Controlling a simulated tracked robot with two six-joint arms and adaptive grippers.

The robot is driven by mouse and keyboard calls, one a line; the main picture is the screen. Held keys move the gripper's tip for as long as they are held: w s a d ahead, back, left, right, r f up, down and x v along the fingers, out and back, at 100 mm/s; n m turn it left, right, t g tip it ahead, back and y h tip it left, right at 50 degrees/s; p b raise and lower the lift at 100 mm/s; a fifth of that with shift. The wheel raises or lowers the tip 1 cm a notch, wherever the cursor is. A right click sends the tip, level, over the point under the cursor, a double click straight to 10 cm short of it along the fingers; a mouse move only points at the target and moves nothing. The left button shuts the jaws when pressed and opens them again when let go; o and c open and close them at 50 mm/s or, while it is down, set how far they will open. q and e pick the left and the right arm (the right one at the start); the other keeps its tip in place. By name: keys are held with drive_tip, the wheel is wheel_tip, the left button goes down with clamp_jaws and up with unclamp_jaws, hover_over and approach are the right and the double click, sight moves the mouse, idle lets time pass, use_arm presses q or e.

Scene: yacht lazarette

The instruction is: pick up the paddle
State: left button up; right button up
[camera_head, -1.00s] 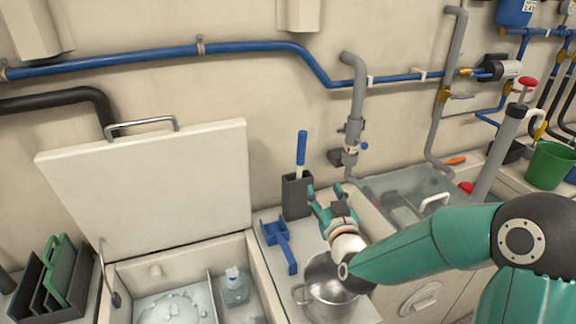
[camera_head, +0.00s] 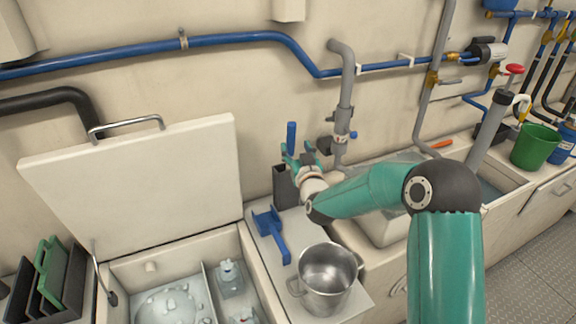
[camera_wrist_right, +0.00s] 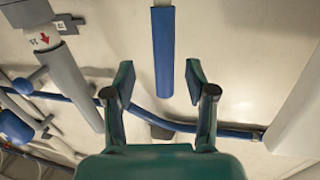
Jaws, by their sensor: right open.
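A blue handle (camera_head: 291,136), which seems to be the paddle's, stands upright in a dark box-shaped holder (camera_head: 283,188) against the back wall. Its lower part is hidden in the holder. In the right wrist view the blue handle (camera_wrist_right: 164,52) with a pale shaft lies between the two fingers' lines, beyond the tips. My right gripper (camera_head: 303,158) is open and close to the handle's right side, above the holder's rim. My left gripper is not in view.
A blue scoop (camera_head: 270,232) and a steel pot (camera_head: 327,274) are on the white counter in front of the holder. An open hatch lid (camera_head: 135,190) stands at left over a compartment. A grey pipe (camera_head: 344,95) rises just right of the holder. A green bucket (camera_head: 535,146) is far right.

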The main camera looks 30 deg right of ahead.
sight(292, 143)
drive_tip(key=shift+w+p, duration=0.35)
drive_tip(key=shift+w, duration=0.25)
drive_tip(key=p+x, duration=0.1)
drive_tip(key=x, duration=0.3)
drive_tip(key=shift+f+p, duration=0.15)
drive_tip(key=shift+p, duration=0.15)
clamp_jaws()
